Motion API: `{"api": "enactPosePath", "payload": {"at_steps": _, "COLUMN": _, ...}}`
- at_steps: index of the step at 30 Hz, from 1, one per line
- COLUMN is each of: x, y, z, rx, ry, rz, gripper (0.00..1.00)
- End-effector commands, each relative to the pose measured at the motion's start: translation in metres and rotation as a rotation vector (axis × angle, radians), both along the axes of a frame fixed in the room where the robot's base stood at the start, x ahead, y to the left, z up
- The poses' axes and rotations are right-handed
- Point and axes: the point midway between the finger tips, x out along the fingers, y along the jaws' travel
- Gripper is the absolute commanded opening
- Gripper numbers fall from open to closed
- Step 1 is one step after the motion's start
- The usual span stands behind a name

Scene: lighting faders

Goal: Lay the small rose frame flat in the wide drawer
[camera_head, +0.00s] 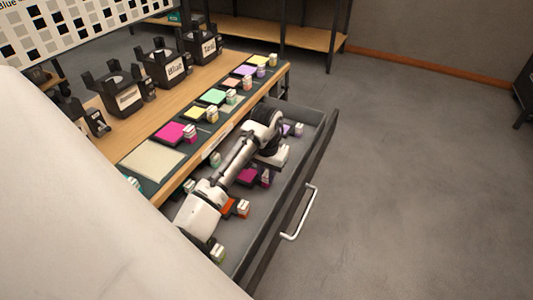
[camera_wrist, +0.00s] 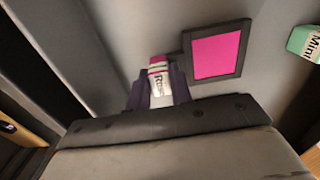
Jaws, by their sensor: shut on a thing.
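The small rose frame (camera_wrist: 217,55) is a dark square frame with a magenta face, beside a white and magenta block (camera_wrist: 158,80) lettered like "Rose". My gripper (camera_wrist: 158,90) is shut on that block in the wrist view. The frame looks about level with the grey drawer floor. I cannot tell whether it touches the floor. Part of it is hidden by my arm.
The drawer also holds an orange frame (camera_head: 227,207) and a lilac one (camera_head: 286,129). A mint block (camera_wrist: 304,43) is near the rose frame. A larger magenta frame (camera_head: 170,132) lies on the bench strip among several coloured frames. The drawer front has a white handle (camera_head: 299,212).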

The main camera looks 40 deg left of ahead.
Motion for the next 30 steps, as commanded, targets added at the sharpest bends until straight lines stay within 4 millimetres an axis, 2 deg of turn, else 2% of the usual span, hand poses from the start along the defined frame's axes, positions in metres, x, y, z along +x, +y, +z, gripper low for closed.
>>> {"api": "enactPosePath", "payload": {"at_steps": 5, "x": 0.0, "y": 0.0, "z": -0.005, "rx": -0.001, "ry": 0.0, "rz": 0.0, "gripper": 0.0}}
{"api": "enactPosePath", "payload": {"at_steps": 6, "x": 0.0, "y": 0.0, "z": -0.004, "rx": 0.0, "ry": 0.0, "rz": 0.0, "gripper": 0.25}}
{"api": "enactPosePath", "payload": {"at_steps": 11, "x": 0.0, "y": 0.0, "z": -0.004, "rx": 0.0, "ry": 0.0, "rz": 0.0, "gripper": 0.46}}
{"api": "enactPosePath", "payload": {"at_steps": 22, "x": 0.0, "y": 0.0, "z": 0.001, "rx": 0.0, "ry": 0.0, "rz": 0.0, "gripper": 0.47}}
{"api": "enactPosePath", "payload": {"at_steps": 26, "x": 0.001, "y": 0.0, "z": 0.02, "rx": 0.001, "ry": -0.002, "rz": -0.001, "gripper": 0.47}}
{"api": "enactPosePath", "payload": {"at_steps": 30, "x": 0.001, "y": 0.0, "z": 0.052, "rx": 0.002, "ry": -0.003, "rz": -0.001, "gripper": 0.47}}
